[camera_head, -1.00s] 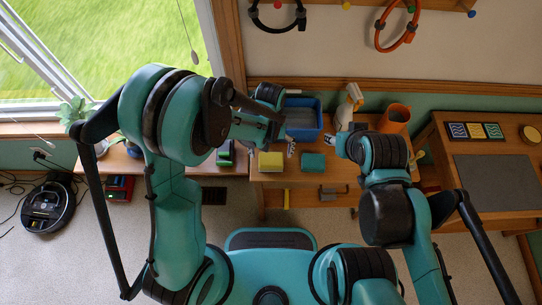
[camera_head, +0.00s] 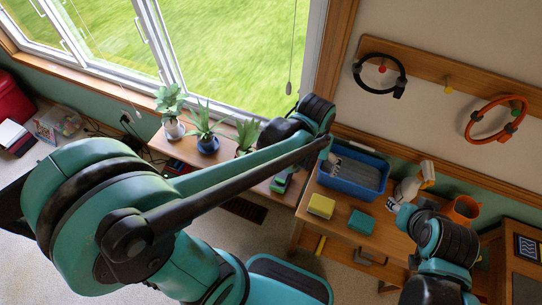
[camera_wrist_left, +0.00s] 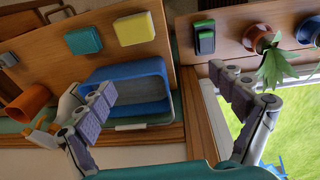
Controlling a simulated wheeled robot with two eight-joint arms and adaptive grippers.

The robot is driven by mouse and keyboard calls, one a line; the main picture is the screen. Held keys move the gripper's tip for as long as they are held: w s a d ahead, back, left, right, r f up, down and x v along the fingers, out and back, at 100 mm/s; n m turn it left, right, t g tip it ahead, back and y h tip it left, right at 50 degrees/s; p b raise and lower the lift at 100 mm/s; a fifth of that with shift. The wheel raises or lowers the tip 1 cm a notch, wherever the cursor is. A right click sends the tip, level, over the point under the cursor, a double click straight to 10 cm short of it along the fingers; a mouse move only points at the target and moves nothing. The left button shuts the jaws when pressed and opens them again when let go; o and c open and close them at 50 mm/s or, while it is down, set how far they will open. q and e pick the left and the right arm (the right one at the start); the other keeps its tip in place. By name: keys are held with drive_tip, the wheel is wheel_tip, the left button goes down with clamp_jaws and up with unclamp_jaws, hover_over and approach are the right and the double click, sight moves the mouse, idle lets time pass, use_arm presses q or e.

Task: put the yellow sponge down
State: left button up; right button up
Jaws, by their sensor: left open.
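The yellow sponge (camera_head: 321,205) lies on the wooden desk in front of the blue tub (camera_head: 350,185), left of the teal sponge (camera_head: 361,223). In the left wrist view the yellow sponge (camera_wrist_left: 135,29) rests flat on the wood near the teal sponge (camera_wrist_left: 83,40). My left gripper (camera_head: 332,157) is at the tub's left end, behind the yellow sponge and apart from it. Its fingers are spread wide and empty in the left wrist view (camera_wrist_left: 160,82). My right gripper (camera_head: 398,208) is right of the teal sponge; its fingers are mostly hidden by its arm.
A spray bottle (camera_head: 408,188) and an orange mug (camera_head: 462,209) stand right of the tub. Potted plants (camera_head: 207,130) line the lower shelf by the window. A green-and-black item (camera_wrist_left: 205,37) lies there too. Bare desk surrounds the sponges.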

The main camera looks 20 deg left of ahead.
use_arm(q)
drive_tip(key=s+a+r+t, duration=0.5)
drive_tip(key=s+a+r, duration=0.1)
drive_tip(key=a, duration=0.4)
drive_tip(key=shift+s+a+r+t+y, duration=0.2)
drive_tip(key=shift+a+r+t+y, duration=0.1)
drive_tip(key=shift+a+t+y, duration=0.1)
